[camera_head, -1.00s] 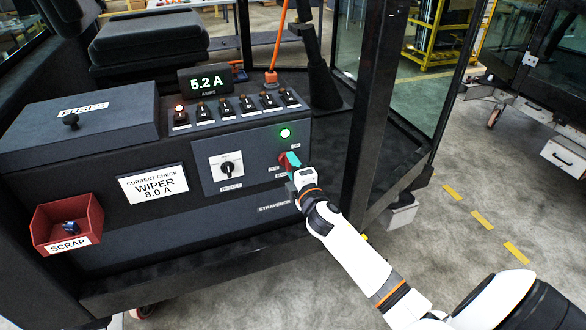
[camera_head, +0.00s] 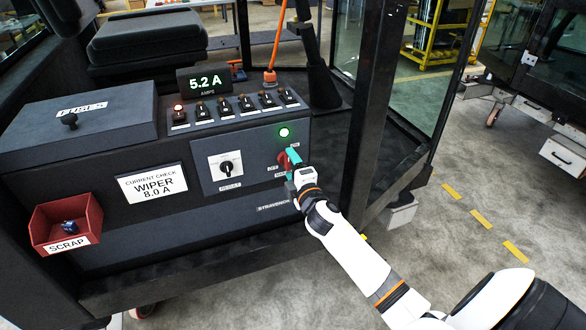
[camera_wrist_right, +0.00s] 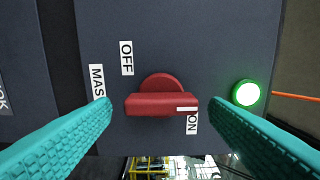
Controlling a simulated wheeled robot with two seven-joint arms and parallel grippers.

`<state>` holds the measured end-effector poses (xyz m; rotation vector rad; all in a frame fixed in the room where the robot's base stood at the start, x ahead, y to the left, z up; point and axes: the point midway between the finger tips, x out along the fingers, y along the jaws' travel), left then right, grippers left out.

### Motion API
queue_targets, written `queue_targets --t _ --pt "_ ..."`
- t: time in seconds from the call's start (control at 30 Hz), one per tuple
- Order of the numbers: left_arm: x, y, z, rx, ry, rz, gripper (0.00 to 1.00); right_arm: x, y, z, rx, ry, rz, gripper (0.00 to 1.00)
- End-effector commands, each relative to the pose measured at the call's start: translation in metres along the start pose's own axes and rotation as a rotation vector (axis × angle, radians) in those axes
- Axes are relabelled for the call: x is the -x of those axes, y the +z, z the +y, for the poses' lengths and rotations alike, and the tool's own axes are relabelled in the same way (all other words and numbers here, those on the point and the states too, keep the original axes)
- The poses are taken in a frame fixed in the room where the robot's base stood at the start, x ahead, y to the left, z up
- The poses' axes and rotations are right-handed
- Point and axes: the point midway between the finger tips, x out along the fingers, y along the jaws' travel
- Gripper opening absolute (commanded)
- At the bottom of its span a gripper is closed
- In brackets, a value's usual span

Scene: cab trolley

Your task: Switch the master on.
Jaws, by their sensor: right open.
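The master switch is a red rotary knob (camera_wrist_right: 162,84) on a dark panel, with OFF and ON labels beside it. Its handle lies crosswise in the right wrist view, and the white mark on it is at the end by the ON label (camera_wrist_right: 192,123). A round green lamp (camera_wrist_right: 246,93) beside it is lit; it also shows in the head view (camera_head: 284,132). My right gripper (camera_head: 292,163) is open at the switch. Its teal fingers are on either side of the handle, with gaps at both ends. My left gripper is out of view.
A selector knob (camera_head: 227,167) is left of the switch. A row of toggles (camera_head: 245,103) and a display (camera_head: 204,81) reading 5.2 A are above. A fuse box (camera_head: 80,125) and red scrap bin (camera_head: 66,222) are at left. A dark post (camera_head: 372,110) stands right of my gripper.

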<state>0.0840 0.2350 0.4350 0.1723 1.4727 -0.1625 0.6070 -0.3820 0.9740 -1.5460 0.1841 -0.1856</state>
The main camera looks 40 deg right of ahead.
Motion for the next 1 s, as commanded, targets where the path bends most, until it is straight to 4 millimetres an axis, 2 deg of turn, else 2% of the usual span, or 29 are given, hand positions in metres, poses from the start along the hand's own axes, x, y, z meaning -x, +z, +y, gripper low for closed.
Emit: queue_targets --t 0.17,0.5,0.63,0.8,1.0 --pt "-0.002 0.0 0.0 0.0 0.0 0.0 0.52 0.012 0.0 0.002 0.002 0.001 -0.001 0.69" --pt "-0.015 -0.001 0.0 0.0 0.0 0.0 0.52 0.082 0.0 0.003 0.0 0.002 -0.001 0.69" --pt "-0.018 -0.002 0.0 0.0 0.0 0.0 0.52 0.103 0.0 0.003 0.0 0.002 0.0 0.69" --pt "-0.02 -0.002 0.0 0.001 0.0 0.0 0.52 0.118 0.0 0.001 0.0 0.001 0.0 0.69" --pt "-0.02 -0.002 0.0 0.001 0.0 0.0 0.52 0.12 0.0 0.0 0.0 0.0 0.001 0.69"
